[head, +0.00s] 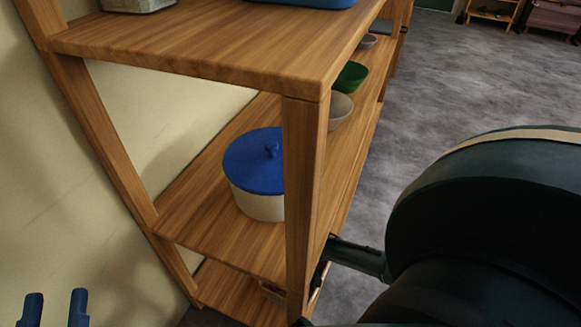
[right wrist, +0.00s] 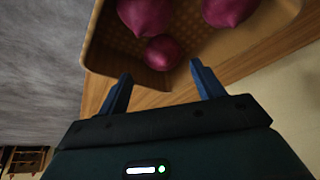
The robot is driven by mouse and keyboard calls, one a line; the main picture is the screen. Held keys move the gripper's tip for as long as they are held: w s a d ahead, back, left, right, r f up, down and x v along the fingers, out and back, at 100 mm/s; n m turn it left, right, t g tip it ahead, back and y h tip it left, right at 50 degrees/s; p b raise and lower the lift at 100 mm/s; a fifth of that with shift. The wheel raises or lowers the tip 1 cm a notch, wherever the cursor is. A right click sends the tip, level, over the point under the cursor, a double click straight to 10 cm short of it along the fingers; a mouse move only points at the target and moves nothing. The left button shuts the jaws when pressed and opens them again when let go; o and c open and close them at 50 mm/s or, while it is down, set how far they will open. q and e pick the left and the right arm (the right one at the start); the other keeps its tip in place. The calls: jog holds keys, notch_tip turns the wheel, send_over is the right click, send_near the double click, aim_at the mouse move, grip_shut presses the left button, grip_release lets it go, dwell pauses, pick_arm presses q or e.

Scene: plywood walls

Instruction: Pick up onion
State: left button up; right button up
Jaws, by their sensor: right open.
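Three red-purple onions lie in a tan basket (right wrist: 105,42) in the right wrist view. A small onion (right wrist: 162,52) is nearest my right gripper (right wrist: 160,68), between and just beyond its fingertips. Larger onions lie beyond at the left (right wrist: 145,14) and right (right wrist: 228,10), both cut off by the top edge. My right gripper is open, with nothing held. In the head view my left gripper (head: 55,305) is open and empty at the bottom left. Onions do not show in the head view; a bit of a basket (head: 272,292) shows on the lowest shelf behind the post.
A wooden shelf unit (head: 200,50) fills the left, its front post (head: 304,180) upright near my right arm. A white pot with a blue lid (head: 257,160) and bowls, one green (head: 351,77), stand on the middle shelf. Grey floor (head: 470,90) is clear at the right.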

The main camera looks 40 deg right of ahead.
jog(key=shift+b+x, duration=0.6)
jog(key=shift+x, duration=0.4)
jog(key=b+x, duration=0.4)
jog(key=shift+w+a+f, duration=0.1)
jog(key=shift+a+f, duration=0.05)
jog(key=shift+f, duration=0.1)
jog(key=shift+w, duration=0.1)
jog(key=c, duration=0.8)
pick_arm(q)
notch_tip(320, 180, up, 7)
jog(key=m+t+h, duration=0.1)
jog(key=m+h, duration=0.5)
jog(key=h, duration=0.1)
jog(key=shift+a+f+m, duration=0.15)
jog(key=shift+a+m, duration=0.2)
jog(key=shift+m, duration=0.05)
jog(key=shift+w, duration=0.1)
